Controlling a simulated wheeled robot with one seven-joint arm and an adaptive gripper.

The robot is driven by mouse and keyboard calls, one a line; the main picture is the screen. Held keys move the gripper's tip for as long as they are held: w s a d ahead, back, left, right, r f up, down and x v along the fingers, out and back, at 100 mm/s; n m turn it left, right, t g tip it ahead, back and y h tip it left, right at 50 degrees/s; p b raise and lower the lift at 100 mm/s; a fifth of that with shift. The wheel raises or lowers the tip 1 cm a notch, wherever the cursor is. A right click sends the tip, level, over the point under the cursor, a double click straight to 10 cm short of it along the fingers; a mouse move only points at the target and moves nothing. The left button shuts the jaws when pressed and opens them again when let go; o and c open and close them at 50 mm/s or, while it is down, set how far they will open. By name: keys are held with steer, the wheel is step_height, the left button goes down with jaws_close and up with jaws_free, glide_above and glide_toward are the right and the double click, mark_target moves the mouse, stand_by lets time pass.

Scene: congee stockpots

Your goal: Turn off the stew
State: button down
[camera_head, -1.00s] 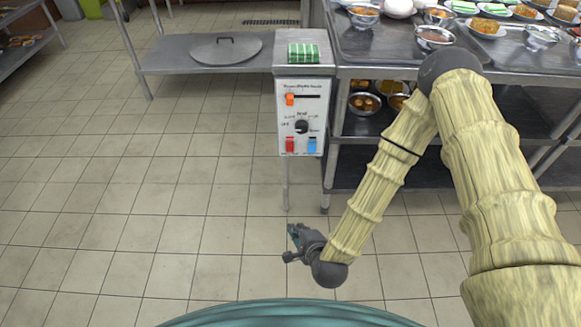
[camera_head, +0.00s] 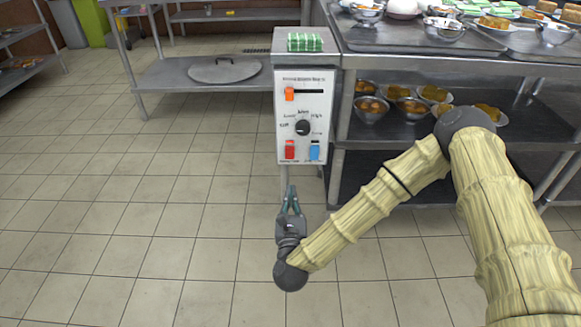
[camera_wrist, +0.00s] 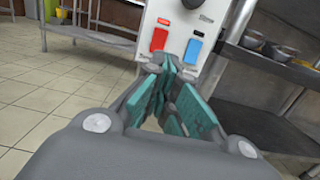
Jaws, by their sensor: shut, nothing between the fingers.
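The white control panel (camera_head: 316,98) is on the front of a metal stand. It has an orange slider (camera_head: 289,94) at the left end of its slot and a black round knob (camera_head: 303,127) with small labels around it. Below are a red switch (camera_head: 290,149) and a blue switch (camera_head: 315,150). My gripper (camera_head: 291,190) is below the panel, pointing up toward it, shut and empty. In the wrist view my gripper (camera_wrist: 170,72) appears just below the red switch (camera_wrist: 159,39) and blue switch (camera_wrist: 193,51). Contact is not visible. The knob is cut off at the top there.
A green-striped block (camera_head: 304,42) lies on top of the stand. A metal table (camera_head: 345,60) with trays and bowls stands to the right, with more bowls on its shelf. A low shelf with a round lid (camera_head: 224,70) is at left. Open tiled floor lies in front.

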mark_target(291, 154)
stand_by(0.3)
steer(key=w+b, duration=0.1)
steer(key=w, duration=0.3)
steer(key=w+r+b, duration=0.1)
steer(key=w+b, duration=0.1)
steer(key=w, duration=0.3)
steer(key=w+b, duration=0.2)
steer(key=w, duration=0.2)
steer(key=shift+w+r, duration=0.3)
steer(key=shift+w, duration=0.15)
steer(key=shift+r, duration=0.15)
